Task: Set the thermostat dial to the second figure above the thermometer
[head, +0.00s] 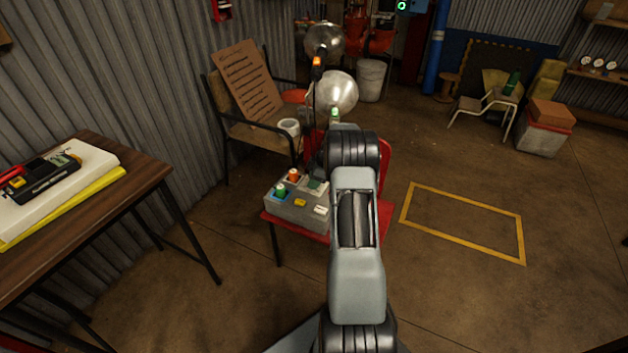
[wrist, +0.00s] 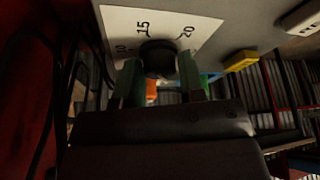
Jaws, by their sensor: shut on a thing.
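The thermostat dial (wrist: 158,55) is a dark round knob on a white scale plate (wrist: 120,25) in the wrist view. The plate shows the figures 15 and 20, and a partly cut-off figure at left that looks like 10. My gripper (wrist: 160,76) is shut on the dial, with one greenish finger on each side. The dial's pointer mark is not clear. In the head view the grey control box (head: 292,211) stands on a red seat; my arm hides the dial there. I cannot make out a thermometer or its reading.
The box also carries a green knob (head: 281,190), an orange knob (head: 293,175) and a yellow part (head: 300,203), close beside my gripper. A wooden table (head: 145,165) stands at left and a chair (head: 240,125) behind. The floor at right is open.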

